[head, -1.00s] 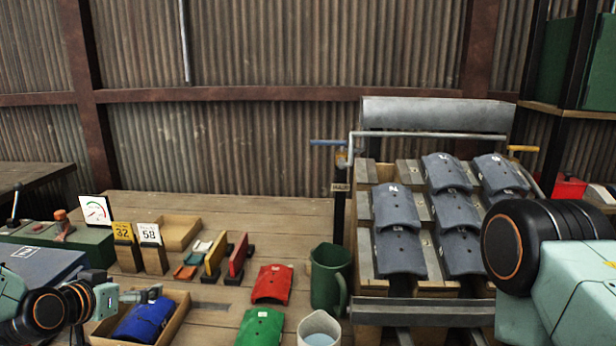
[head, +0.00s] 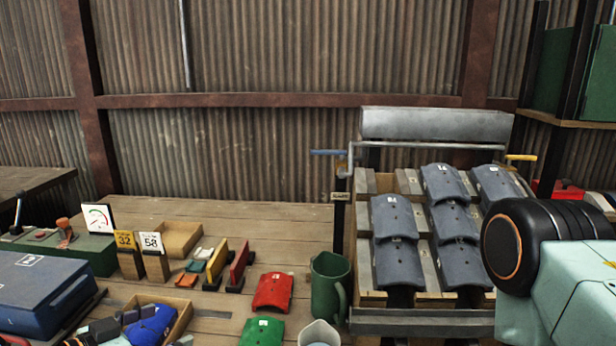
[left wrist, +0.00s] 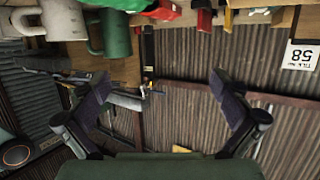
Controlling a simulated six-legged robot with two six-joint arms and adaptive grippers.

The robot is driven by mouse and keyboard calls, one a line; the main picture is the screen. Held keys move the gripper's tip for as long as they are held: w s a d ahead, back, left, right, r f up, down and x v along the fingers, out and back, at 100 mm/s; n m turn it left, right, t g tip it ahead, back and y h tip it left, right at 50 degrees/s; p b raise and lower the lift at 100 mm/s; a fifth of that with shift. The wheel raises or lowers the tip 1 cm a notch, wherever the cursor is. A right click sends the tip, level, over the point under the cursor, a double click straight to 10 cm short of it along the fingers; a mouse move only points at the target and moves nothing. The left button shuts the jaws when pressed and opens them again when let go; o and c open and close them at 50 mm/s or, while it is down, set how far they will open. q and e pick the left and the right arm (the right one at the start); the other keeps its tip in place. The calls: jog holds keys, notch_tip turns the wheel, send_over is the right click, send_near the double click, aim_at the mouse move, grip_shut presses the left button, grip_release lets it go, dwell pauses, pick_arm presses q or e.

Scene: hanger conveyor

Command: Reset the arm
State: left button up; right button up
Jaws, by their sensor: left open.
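My left gripper shows in the left wrist view (left wrist: 163,108), its two dark fingers spread wide with nothing between them. In the head view only small parts of it seem to show at the lower left edge, by the wooden tray (head: 178,325) with the blue tile (head: 152,327). I cannot tell whether it touches anything there. My right arm's black joint and pale green link stand at the right of the head view. My right gripper is out of view.
Grey tiles (head: 398,265) lie on a sloped wooden rack. A green jug (head: 328,287), a white jug (head: 318,335), red tile (head: 272,292) and green tile (head: 262,332) stand on the bench. A blue case (head: 40,295) is at left. The bench's back middle is clear.

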pick_arm(q)
jog(key=shift+s+d+r+m+g+h, duration=0.15)
jog(key=shift+s+d+m+h, duration=0.15)
jog(key=shift+s+d, duration=0.25)
jog(key=shift+s+d+r+m+g+h, duration=0.2)
jog(key=shift+s+d+h, duration=0.1)
jog(key=shift+s+d, duration=0.2)
